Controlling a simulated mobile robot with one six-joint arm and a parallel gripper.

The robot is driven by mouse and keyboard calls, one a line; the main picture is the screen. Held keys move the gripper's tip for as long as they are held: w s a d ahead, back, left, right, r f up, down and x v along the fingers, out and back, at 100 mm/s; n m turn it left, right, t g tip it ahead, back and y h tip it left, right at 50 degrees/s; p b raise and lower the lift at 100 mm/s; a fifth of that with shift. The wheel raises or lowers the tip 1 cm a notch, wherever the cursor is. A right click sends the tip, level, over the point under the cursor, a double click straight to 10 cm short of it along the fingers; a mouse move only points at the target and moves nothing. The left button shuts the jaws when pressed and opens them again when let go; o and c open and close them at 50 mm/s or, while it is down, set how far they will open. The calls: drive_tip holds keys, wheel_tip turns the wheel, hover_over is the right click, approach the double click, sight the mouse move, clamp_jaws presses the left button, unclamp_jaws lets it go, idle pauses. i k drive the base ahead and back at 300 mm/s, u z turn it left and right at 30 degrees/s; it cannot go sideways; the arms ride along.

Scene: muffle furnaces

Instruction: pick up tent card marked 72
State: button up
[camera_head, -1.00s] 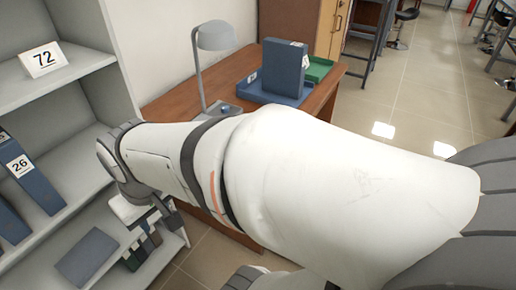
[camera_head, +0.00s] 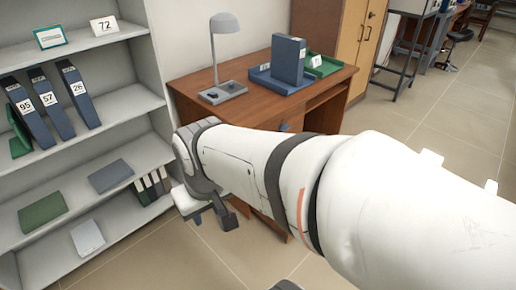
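The white tent card marked 72 (camera_head: 104,26) stands on the top shelf of the grey shelf unit (camera_head: 140,55), at the upper left. My gripper (camera_head: 213,218) hangs at the end of my white arm, low in front of the desk and to the right of the shelf unit. It is well below the card and apart from it. Its two dark fingers look spread, with nothing seen between them.
A green-edged card (camera_head: 51,38) stands left of card 72. Below are blue binders marked 95, 57 and 26 (camera_head: 78,92), and flat folders (camera_head: 110,175). A wooden desk (camera_head: 185,88) holds a lamp (camera_head: 226,55), trays and a blue binder (camera_head: 288,60). Open floor lies at right.

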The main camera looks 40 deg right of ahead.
sight(100, 27)
drive_tip(key=u, duration=0.15)
drive_tip(key=k, duration=0.15)
drive_tip(key=z, duration=1.8)
drive_tip(key=i, duration=1)
drive_tip(key=u, duration=2.25)
drive_tip(key=i, duration=0.3)
drive_tip(key=z, duration=0.25)
